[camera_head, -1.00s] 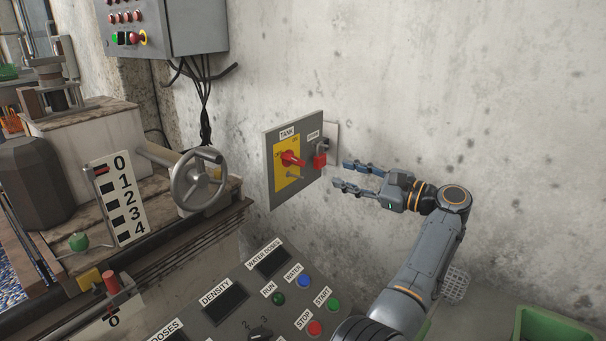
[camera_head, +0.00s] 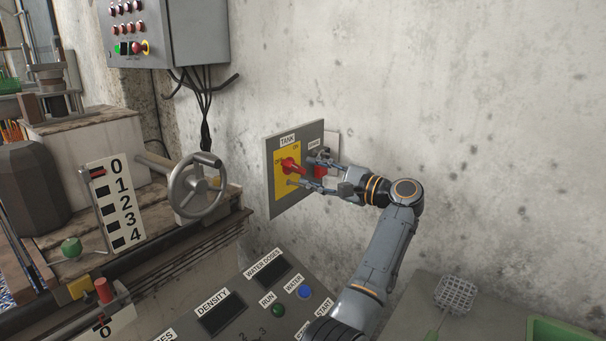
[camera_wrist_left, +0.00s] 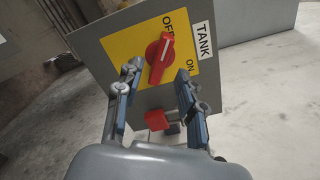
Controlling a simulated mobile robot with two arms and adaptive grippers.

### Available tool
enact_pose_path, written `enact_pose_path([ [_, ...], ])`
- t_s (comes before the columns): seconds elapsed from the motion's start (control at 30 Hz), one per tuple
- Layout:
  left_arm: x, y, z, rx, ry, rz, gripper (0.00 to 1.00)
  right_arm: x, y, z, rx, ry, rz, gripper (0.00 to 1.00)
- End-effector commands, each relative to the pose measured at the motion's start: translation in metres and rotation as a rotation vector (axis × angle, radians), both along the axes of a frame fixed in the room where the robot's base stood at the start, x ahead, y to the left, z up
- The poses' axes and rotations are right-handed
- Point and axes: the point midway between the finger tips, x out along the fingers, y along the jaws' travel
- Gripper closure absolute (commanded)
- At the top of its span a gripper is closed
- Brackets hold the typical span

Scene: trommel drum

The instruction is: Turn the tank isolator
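The tank isolator is a red rotary knob (camera_head: 290,166) on a yellow plate marked OFF and ON, on a grey panel (camera_head: 278,208) labelled TANK. In the left wrist view the knob (camera_wrist_left: 159,58) has its white mark toward OFF. My left gripper (camera_head: 301,171) is open at the panel. In the left wrist view its fingertips (camera_wrist_left: 158,74) lie on either side of the knob's lower end; I cannot tell whether they touch it. My right gripper is not in view.
A red block (camera_wrist_left: 156,120) on the panel is close below the fingers in the left wrist view. A handwheel (camera_head: 197,187) stands left of the panel. A button console (camera_head: 240,300) lies below. The wall to the right is bare.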

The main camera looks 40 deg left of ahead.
Motion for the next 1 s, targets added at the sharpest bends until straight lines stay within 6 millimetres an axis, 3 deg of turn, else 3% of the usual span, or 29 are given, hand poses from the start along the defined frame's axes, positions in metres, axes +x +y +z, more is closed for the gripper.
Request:
enact_pose_path([
  [0.2, -0.003, 0.027, 0.000, 0.001, -0.001, 0.001, 0.61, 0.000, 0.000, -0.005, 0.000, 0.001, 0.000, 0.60],
  [0.57, -0.004, 0.034, 0.000, 0.000, 0.000, 0.000, 0.61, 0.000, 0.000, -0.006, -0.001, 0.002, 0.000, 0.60],
  [0.6, -0.004, 0.034, 0.000, 0.000, 0.000, 0.000, 0.63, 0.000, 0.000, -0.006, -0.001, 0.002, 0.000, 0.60],
  [0.8, -0.004, 0.033, 0.000, 0.000, 0.000, 0.000, 1.00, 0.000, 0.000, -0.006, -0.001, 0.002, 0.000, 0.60],
  [1.0, -0.004, 0.033, 0.000, 0.000, 0.003, 0.000, 1.00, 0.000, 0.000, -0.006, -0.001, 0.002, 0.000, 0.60],
])
